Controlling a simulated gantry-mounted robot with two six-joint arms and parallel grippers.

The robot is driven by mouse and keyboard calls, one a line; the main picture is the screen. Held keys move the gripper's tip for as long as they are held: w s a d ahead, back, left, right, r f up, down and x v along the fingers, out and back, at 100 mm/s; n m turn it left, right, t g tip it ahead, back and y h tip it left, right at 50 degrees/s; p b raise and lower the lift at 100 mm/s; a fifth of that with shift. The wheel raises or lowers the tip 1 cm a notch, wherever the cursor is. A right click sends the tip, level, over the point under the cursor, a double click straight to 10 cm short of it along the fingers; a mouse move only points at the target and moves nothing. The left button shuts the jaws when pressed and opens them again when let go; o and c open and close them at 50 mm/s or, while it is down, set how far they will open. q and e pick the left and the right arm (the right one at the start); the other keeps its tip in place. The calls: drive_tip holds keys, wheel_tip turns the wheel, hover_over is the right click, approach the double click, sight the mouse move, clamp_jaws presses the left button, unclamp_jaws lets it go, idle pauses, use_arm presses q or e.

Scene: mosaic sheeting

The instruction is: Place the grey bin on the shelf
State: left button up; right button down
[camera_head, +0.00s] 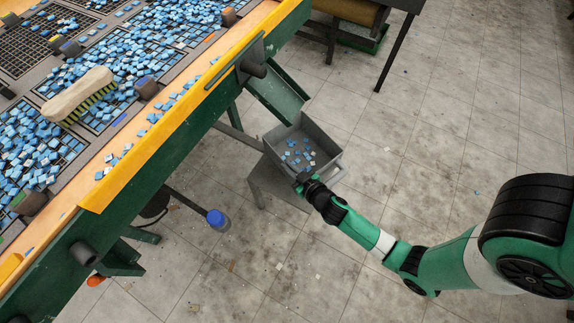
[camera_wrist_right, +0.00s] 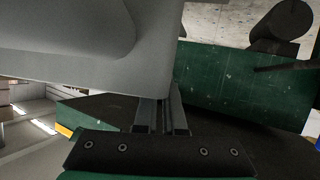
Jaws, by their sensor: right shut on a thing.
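The grey bin (camera_head: 327,139) is an open box with several small blue and white tiles on its floor. It is beside the green-framed table, below the end of a green chute. My right gripper (camera_head: 303,182) is at the bin's near wall and shut on it. In the right wrist view the bin's grey wall (camera_wrist_right: 80,60) fills the upper left, and the gripper's fingers (camera_wrist_right: 160,115) meet its lower edge. A grey stand (camera_head: 268,182) shows under the bin; I cannot tell whether they touch. I cannot make out which surface is the shelf. My left gripper is not in view.
The table (camera_head: 150,140) with a yellow edge and blue tiles fills the left. The green chute (camera_head: 277,95) slopes down close to the bin. A blue-capped container (camera_head: 217,220) is on the floor. Another table stands at the top. The tiled floor at right is mostly clear.

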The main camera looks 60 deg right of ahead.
drive_tip(key=shift+w+d+f+b, duration=0.15)
drive_tip(key=shift+w+d+f, duration=0.15)
drive_tip(key=shift+f, duration=0.2)
drive_tip(key=shift+w+d+f+b, duration=0.15)
drive_tip(key=shift+w+d+f, duration=0.1)
drive_tip(key=shift+f, duration=0.2)
wheel_tip(320, 180, down, 3)
drive_tip(key=b, duration=0.2)
drive_tip(key=shift+f+b, duration=0.15)
drive_tip(key=shift+b, duration=0.25)
drive_tip(key=c, duration=1.4)
unclamp_jaws()
drive_tip(key=o, duration=0.4)
